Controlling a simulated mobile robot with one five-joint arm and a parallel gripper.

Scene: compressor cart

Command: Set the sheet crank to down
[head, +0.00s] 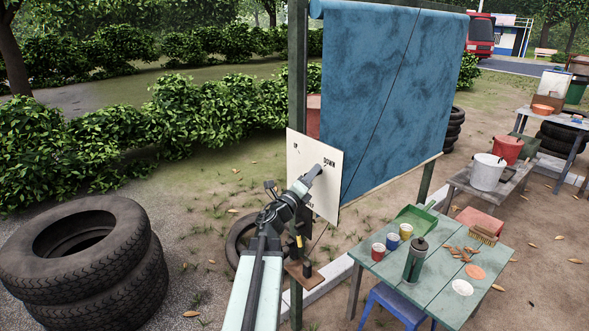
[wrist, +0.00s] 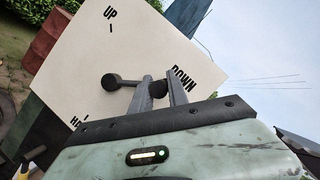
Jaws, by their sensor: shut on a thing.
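A white board (head: 300,163) on a green post carries the marks UP, DOWN and a partly hidden third one; it also shows tilted in the wrist view (wrist: 75,60). The dark sheet crank (wrist: 128,82) has its round hub on the board's middle, and its arm points right, toward the DOWN mark. My gripper (wrist: 160,85) is shut on the crank's knob (wrist: 157,89), which sits between the two fingers. In the head view my gripper (head: 314,171) hides most of the crank. The blue sheet (head: 390,95) hangs from a roller beside the board.
Stacked tyres (head: 80,250) stand at the left and another tyre lies behind my arm. A green table (head: 425,270) with cups, a flask and a dustpan stands at the front right, near the post. A blue stool (head: 395,303) is by it. Hedges run behind.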

